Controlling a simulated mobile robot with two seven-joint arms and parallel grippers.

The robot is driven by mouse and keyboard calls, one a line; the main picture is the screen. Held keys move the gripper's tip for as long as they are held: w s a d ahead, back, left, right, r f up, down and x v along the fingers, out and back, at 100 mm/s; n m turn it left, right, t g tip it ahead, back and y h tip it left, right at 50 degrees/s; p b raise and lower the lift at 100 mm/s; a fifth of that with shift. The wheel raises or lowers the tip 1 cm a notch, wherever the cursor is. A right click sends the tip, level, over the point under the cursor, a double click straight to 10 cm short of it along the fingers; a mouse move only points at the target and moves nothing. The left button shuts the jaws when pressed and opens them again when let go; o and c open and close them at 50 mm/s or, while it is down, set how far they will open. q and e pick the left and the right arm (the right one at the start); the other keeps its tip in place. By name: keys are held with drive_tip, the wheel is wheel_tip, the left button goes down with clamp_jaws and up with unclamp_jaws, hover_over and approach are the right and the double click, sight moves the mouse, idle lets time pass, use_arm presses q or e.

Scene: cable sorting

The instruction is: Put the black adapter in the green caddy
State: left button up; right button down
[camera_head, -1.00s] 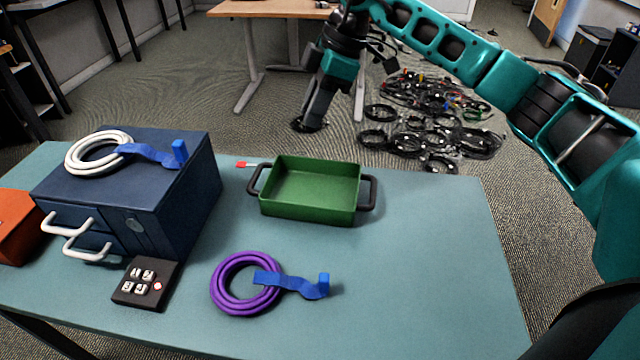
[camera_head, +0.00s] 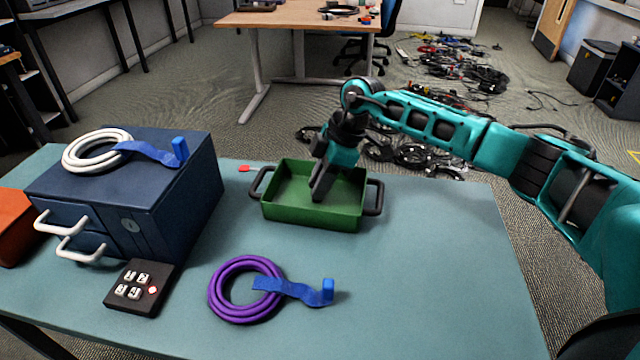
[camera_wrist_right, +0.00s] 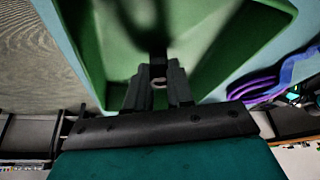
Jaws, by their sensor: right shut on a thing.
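The green caddy (camera_head: 288,214), an open tray with two black handles, stands on the table. It also fills much of the right wrist view (camera_wrist_right: 210,60). My right gripper (camera_head: 318,196) reaches down into the caddy's right half. In the right wrist view its fingers (camera_wrist_right: 158,85) are shut on a dark thing (camera_wrist_right: 152,30), which I take for the black adapter. It shows blurred against the green floor, and I cannot tell whether it touches it. In the head view the fingers hide it. My left gripper is not in view.
A blue drawer box (camera_head: 130,190) with a white cable coil (camera_head: 95,150) on top stands left. A purple cable coil (camera_head: 245,290) with a blue strap and a black keypad (camera_head: 138,288) lie in front. The table's right side (camera_head: 440,270) is clear.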

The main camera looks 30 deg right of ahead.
idle(0.3)
drive_tip(key=c, duration=1)
unclamp_jaws()
drive_tip(key=p+v, duration=0.2)
drive_tip(key=v, duration=1)
drive_tip(key=shift+p, duration=0.4)
drive_tip(key=shift+s, duration=0.1)
